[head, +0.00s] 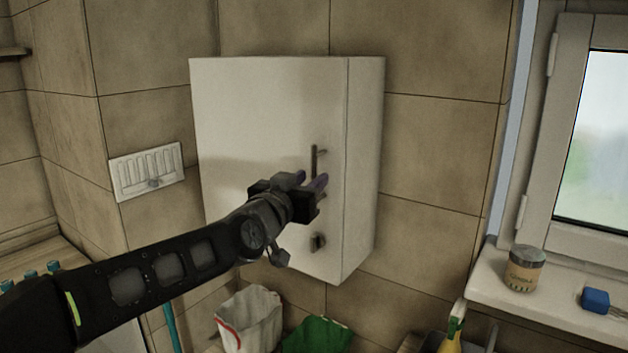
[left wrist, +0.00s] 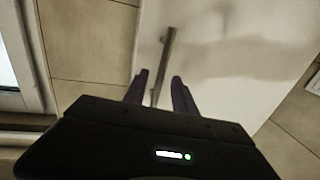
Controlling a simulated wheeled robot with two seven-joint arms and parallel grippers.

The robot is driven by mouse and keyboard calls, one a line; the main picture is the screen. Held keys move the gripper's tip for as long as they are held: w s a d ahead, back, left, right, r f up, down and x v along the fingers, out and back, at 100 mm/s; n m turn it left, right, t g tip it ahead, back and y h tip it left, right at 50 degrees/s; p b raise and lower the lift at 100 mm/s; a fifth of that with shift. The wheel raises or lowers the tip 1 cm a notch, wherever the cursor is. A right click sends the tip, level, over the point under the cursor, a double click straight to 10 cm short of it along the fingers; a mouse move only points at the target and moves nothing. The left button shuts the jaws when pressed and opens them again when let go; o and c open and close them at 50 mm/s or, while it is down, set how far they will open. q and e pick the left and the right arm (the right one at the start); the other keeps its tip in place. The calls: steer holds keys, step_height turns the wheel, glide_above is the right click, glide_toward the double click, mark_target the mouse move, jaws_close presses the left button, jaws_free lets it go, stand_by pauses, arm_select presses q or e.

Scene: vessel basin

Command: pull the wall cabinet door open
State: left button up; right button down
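The white wall cabinet (head: 365,150) hangs on the tiled wall, and its front door (head: 260,110) looks closed. A thin dark upright bar handle (head: 315,160) is on the door near its right edge. My left gripper (head: 312,181) is in front of the door at the lower part of the handle, which it partly hides. In the left wrist view the two fingers (left wrist: 159,84) are apart, with the lower end of the handle (left wrist: 168,50) showing between them. I cannot tell whether they touch it. My right gripper is not in view.
A white slotted wall panel (head: 147,171) is left of the cabinet. Below are a white bag (head: 248,318) and a green item (head: 319,337). A jar (head: 525,269) stands on the windowsill at right.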

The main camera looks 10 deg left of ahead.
arm_select(q)
steer(key=shift+w+d, duration=0.2)
steer(key=shift+w, duration=1.1)
jaws_close()
stand_by(0.5)
